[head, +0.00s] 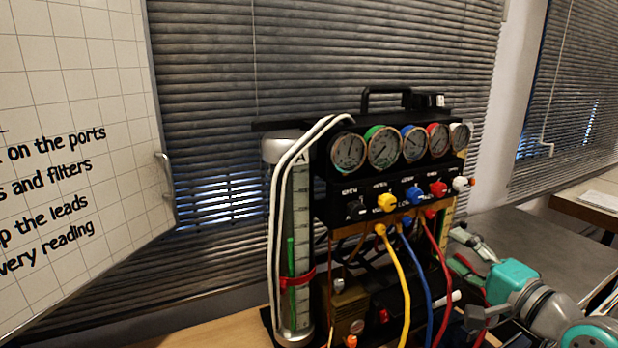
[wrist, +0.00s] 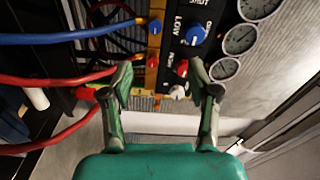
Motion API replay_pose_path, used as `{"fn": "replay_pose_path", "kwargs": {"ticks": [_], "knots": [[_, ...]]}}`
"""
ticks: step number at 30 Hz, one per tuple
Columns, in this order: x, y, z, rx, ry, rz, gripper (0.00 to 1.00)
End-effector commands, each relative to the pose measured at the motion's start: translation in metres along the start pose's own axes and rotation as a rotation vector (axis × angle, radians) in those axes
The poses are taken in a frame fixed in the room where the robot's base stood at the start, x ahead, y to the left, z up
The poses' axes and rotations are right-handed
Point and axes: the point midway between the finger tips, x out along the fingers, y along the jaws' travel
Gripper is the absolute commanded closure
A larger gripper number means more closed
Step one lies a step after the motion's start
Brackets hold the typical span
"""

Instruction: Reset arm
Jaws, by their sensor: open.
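My gripper (head: 468,250) is at the right side of the gauge rig (head: 325,192) in the head view. In the wrist view my gripper (wrist: 166,82) has its two fingers apart, with nothing clearly held between them. The rig's knobs show beyond the fingertips: a blue knob (wrist: 196,34), a red knob (wrist: 182,68) and a white knob (wrist: 178,92). In the head view the rig also has a yellow knob (head: 387,202) and a row of round gauges (head: 384,150). Whether a finger touches the rig cannot be told.
Yellow (head: 402,290), blue (head: 421,275) and red hoses (head: 440,265) hang from the rig's front, close to my gripper. A clear cylinder (head: 300,250) stands at the rig's left. A whiteboard (head: 80,100) is at far left. A grey table surface (head: 560,240) lies to the right.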

Motion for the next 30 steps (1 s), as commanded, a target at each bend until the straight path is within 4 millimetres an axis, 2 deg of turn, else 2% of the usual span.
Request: {"fn": "replay_pose_path", "kwargs": {"ticks": [1, 3, 8, 14, 21, 30], "knots": [[-0.001, 0.021, 0.008, 0.001, 0.015, 0.011, 0.4], [-0.003, 0.045, 0.016, -0.012, 0.042, 0.018, 0.4], [-0.013, 0.096, 0.037, -0.053, 0.102, 0.048, 0.4], [-0.035, 0.156, 0.067, -0.128, 0.168, 0.103, 0.4], [-0.076, 0.218, 0.107, -0.25, 0.226, 0.186, 0.4], [-0.144, 0.273, 0.159, -0.452, 0.259, 0.299, 0.4]]}}
